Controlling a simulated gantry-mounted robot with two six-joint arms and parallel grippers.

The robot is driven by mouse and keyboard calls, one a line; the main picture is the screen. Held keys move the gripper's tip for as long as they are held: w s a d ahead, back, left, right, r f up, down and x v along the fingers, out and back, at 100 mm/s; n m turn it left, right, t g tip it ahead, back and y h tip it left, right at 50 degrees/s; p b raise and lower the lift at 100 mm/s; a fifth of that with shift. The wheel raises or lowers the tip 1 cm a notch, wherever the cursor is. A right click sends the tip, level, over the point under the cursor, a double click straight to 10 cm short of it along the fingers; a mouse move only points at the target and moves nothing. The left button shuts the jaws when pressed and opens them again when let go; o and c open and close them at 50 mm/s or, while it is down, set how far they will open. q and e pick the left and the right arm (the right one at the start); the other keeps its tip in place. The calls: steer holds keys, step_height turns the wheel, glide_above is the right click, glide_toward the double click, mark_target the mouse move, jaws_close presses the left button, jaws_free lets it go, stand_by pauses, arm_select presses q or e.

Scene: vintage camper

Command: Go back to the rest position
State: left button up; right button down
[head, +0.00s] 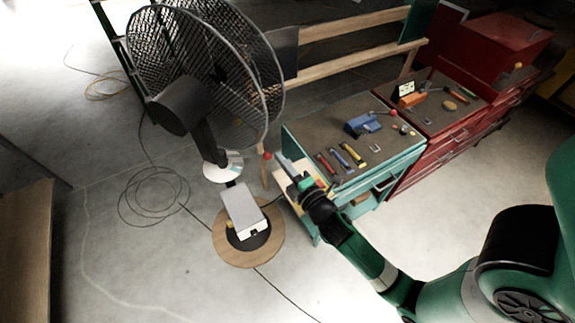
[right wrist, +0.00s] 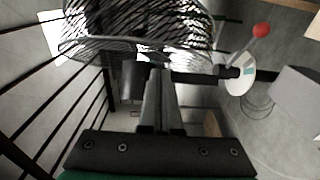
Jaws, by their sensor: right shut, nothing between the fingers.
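My right gripper (head: 286,165) reaches in from the lower right on a green and black arm. It hangs beside the left edge of the teal workbench (head: 405,158), to the right of a large black caged fan (head: 250,85). In the right wrist view its two fingers (right wrist: 158,80) are together, with nothing between them. The fan cage (right wrist: 190,22) shows beyond the fingertips there; I cannot tell the exact gap. My left gripper is not in view.
The teal bench holds a blue vise (head: 363,123) and several hand tools. A red cabinet (head: 443,132) adjoins it. A pale box (head: 244,210) stands over a round wooden base (head: 222,248). A coiled cable (head: 153,197) lies on the left floor.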

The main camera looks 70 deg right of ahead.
steer(key=s, duration=0.2)
steer(key=shift+s+a, duration=0.3)
steer(key=shift+a, duration=0.1)
